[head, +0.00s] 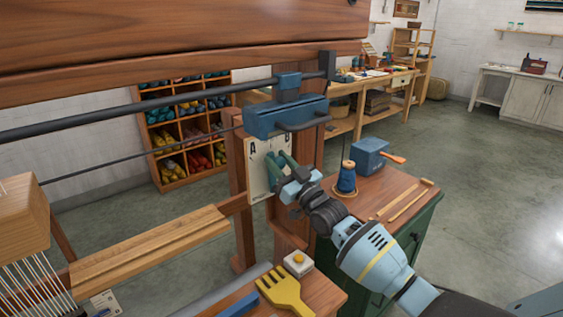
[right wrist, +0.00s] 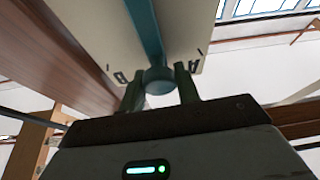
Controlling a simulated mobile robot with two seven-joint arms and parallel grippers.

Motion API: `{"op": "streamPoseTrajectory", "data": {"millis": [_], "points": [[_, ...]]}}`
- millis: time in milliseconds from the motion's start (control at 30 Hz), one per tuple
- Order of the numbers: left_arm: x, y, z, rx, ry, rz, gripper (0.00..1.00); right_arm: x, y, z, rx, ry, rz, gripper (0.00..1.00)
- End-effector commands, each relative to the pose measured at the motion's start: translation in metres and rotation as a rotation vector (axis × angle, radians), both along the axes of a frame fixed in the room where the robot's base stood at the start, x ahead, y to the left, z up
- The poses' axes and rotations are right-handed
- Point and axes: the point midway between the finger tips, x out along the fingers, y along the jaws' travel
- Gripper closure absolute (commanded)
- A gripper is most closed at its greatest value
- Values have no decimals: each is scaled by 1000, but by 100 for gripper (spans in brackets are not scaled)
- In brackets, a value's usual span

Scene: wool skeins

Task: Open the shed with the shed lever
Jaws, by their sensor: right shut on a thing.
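The shed lever's pale plate (head: 258,181), marked A and B, is fixed to the wooden loom post below a blue block. In the right wrist view, the blue-teal lever (right wrist: 147,32) runs across the plate (right wrist: 190,40) and ends in a round knob (right wrist: 159,81). My right gripper (head: 282,165) is at the plate in the head view. In the wrist view its two fingers (right wrist: 159,88) stand on either side of the knob, shut on it. In the head view the fingers hide most of the lever, so its position between A and B is hard to tell. My left gripper is out of view.
A green cabinet (head: 428,222) right of the loom carries a blue thread cone (head: 346,179), a blue winder (head: 369,157) and wooden sticks. A yellow comb (head: 285,291) and a white button box (head: 298,263) are at the front. A yarn shelf (head: 171,168) stands behind. Open floor lies right.

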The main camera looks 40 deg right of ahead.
Motion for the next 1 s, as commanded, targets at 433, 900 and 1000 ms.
{"op": "streamPoseTrajectory", "data": {"millis": [433,900,1000], "points": [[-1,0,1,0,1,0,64,-2,30,-7,-295,-22,1,100],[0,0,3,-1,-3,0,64,-3,43,-14,-445,-34,0,100],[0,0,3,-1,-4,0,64,-3,43,-14,-449,-34,1,100]]}}
